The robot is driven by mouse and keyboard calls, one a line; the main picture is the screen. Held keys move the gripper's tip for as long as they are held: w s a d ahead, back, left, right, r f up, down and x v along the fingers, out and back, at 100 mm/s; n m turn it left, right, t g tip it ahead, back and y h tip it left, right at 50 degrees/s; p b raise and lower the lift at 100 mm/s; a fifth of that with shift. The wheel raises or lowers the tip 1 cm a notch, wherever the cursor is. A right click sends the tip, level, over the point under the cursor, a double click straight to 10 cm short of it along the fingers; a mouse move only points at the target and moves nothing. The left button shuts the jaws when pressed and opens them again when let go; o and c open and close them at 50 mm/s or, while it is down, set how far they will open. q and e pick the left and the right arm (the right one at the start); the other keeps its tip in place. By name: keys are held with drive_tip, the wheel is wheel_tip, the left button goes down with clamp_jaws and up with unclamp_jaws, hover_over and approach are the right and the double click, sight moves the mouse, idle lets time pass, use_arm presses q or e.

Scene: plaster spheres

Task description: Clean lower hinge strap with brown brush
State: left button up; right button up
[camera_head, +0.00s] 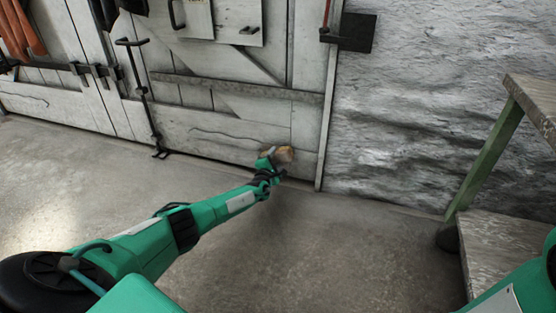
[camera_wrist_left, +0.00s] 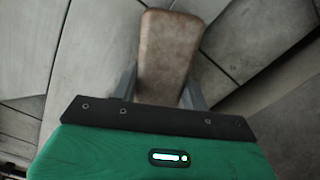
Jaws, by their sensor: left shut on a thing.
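A long grey horizontal strap (camera_head: 240,88) crosses the pale plank door; it looks like the lower hinge strap. My left gripper (camera_head: 272,163) is low in front of the door, below the strap and apart from it. It is shut on the brown brush (camera_head: 284,154), whose tan end shows beyond the fingers. In the left wrist view the brush's brown back (camera_wrist_left: 166,50) sits between the two grey fingers (camera_wrist_left: 162,85). The bristles are hidden there, and I cannot tell whether they touch the door. My right gripper is out of view.
The plank door (camera_head: 220,130) has a dark vertical bolt rod (camera_head: 142,90) at left. A rough whitewashed wall (camera_head: 420,110) is to the right. A wooden stand with a green leg (camera_head: 485,160) stands at right. The concrete floor (camera_head: 330,250) between is clear.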

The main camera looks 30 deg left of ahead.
use_arm(q)
drive_tip(key=shift+s+a+f+b, duration=0.1)
drive_tip(key=shift+a+f+b, duration=0.2)
drive_tip(key=shift+a, duration=0.2)
drive_tip(key=shift+s+a+f+b, duration=0.1)
drive_tip(key=shift+a+f+b, duration=0.05)
drive_tip(key=shift+a+b, duration=0.3)
drive_tip(key=shift+w+d+r, duration=0.1)
drive_tip(key=shift+w+d+r+p, duration=0.1)
drive_tip(key=shift+d+r+p, duration=0.4)
drive_tip(key=shift+d+p, duration=0.35)
drive_tip(key=shift+w+d+r+p, duration=0.15)
drive_tip(key=shift+d+r+p, duration=0.1)
drive_tip(key=shift+d+p, duration=0.2)
drive_tip(key=shift+w+d+r+p, duration=0.2)
drive_tip(key=shift+d+p, duration=0.15)
drive_tip(key=shift+d, duration=0.2)
drive_tip(key=shift+s, duration=0.1)
drive_tip(key=shift+s+a+f, duration=0.5)
drive_tip(key=shift+s+a, duration=0.35)
drive_tip(key=shift+s, duration=0.05)
